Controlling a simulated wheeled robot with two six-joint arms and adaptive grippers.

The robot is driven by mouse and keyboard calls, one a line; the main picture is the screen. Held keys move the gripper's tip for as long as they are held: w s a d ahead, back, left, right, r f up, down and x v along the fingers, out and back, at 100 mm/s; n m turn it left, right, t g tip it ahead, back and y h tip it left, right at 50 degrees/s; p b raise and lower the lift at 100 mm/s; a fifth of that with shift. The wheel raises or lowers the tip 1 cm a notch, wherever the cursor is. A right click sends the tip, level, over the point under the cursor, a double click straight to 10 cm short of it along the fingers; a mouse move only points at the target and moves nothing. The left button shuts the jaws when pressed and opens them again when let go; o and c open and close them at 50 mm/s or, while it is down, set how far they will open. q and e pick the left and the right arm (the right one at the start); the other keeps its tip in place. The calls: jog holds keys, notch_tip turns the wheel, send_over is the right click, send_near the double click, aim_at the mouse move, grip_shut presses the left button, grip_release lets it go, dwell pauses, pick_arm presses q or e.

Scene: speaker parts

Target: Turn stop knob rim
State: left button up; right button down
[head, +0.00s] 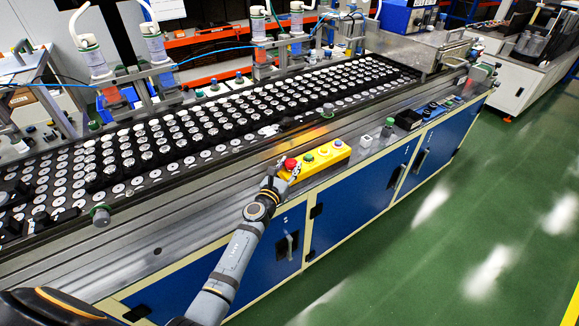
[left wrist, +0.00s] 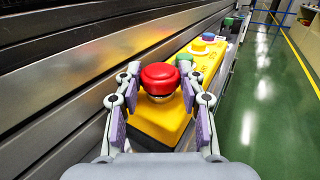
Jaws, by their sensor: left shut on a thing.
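The red stop knob (head: 290,164) sits at the near left end of a yellow control box (head: 328,153) on the machine's front ledge. In the left wrist view the round red knob (left wrist: 160,78) stands on the yellow box (left wrist: 158,122), between my two fingers. My left gripper (head: 281,176) is at the knob, and in the left wrist view its fingers (left wrist: 160,92) are on both sides of the knob's rim, shut on it. The gripper partly hides the box's near end in the head view. My right gripper is not in view.
A green button (head: 309,157) and other buttons sit farther along the box. The conveyor (head: 150,150) with rows of speaker parts lies behind. A white block (head: 366,141) and a black box (head: 408,120) stand to the right on the ledge. Green floor (head: 440,220) is clear.

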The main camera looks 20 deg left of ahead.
pick_arm(q)
jog(key=shift+a+m+h, duration=0.15)
jog(key=shift+m+h, duration=0.45)
jog(key=shift+h, duration=0.2)
jog(key=shift+w+a+f+m+g+h+b, duration=0.1)
jog(key=shift+m+g+h+b, duration=0.2)
jog(key=shift+h, duration=0.3)
jog(key=shift+f+m+g+h+b, duration=0.1)
jog(key=shift+m+g+h+b, duration=0.1)
jog(key=shift+m+h+b, duration=0.3)
jog(key=m+g+h+b, duration=0.1)
jog(key=h+b, duration=0.1)
jog(key=m+g+h+b, duration=0.1)
jog(key=m+h+b, duration=0.1)
jog(key=h, duration=0.1)
jog(key=shift+a+f+b, duration=0.1)
jog(key=shift+a+b, duration=0.05)
jog(key=shift+b, duration=0.2)
jog(key=shift+w+r+m+g+h+b, duration=0.1)
jog(key=shift+r+m+g+h+b, duration=0.1)
jog(key=shift+m+g+h+b, duration=0.75)
jog(key=shift+n+y, duration=0.25)
jog(key=o, duration=1.2)
jog(key=shift+r, duration=0.1)
jog(key=v, duration=1.2)
